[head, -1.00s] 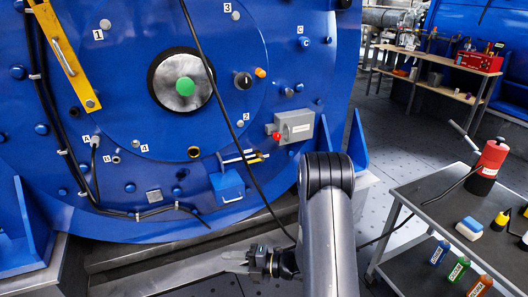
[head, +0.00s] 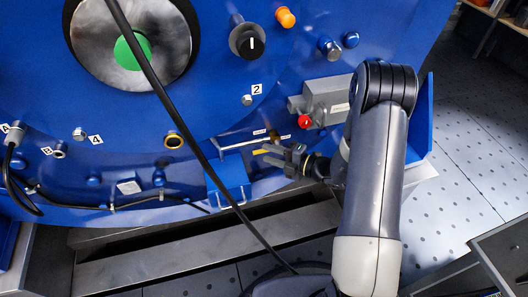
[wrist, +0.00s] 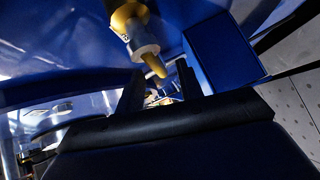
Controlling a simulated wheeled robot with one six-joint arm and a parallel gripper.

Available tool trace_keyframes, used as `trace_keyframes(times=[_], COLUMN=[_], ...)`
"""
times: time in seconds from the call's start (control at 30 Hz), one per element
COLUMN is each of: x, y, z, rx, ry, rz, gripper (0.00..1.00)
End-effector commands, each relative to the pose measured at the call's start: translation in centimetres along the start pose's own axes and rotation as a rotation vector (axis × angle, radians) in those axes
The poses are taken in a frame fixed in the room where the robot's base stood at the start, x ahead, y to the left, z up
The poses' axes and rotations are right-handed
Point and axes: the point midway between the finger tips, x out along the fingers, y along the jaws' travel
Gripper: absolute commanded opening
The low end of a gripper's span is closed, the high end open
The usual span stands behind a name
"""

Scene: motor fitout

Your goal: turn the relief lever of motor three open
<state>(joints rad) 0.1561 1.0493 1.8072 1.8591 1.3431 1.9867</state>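A thin silver lever (head: 242,143) lies almost level on the blue motor face (head: 215,95), with a brass fitting (head: 278,138) at its right end and small labels beside it. I take it for the relief lever. My gripper (head: 267,156) is just below the fitting, pointing left; a yellow piece shows at its fingertips, and I cannot tell whether they touch it. In the wrist view the two dark fingers (wrist: 158,90) stand apart with nothing visibly clamped. A yellow fitting (wrist: 129,18) with a silver collar and yellow tip hangs just above them. No motor number is readable.
A grey box with a red knob (head: 305,121) sits right of the lever. A blue block (head: 228,178) sticks out below it. A black cable (head: 172,98) crosses in front, left of my gripper.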

Motion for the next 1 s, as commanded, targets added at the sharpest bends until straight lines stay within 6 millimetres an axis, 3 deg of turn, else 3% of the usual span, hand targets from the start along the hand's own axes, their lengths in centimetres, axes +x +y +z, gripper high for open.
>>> trace_keyframes(times=[0.2, 0.57, 1.0], x=[2.6, 3.1, 3.1], y=[-0.1, 0.1, 0.0], z=[0.0, 0.0, 0.0], rx=[-0.001, 0.000, 0.000], ry=[0.001, -0.001, -0.001], rz=[0.000, 0.001, 0.001], gripper=[0.35, 0.35, 0.01])
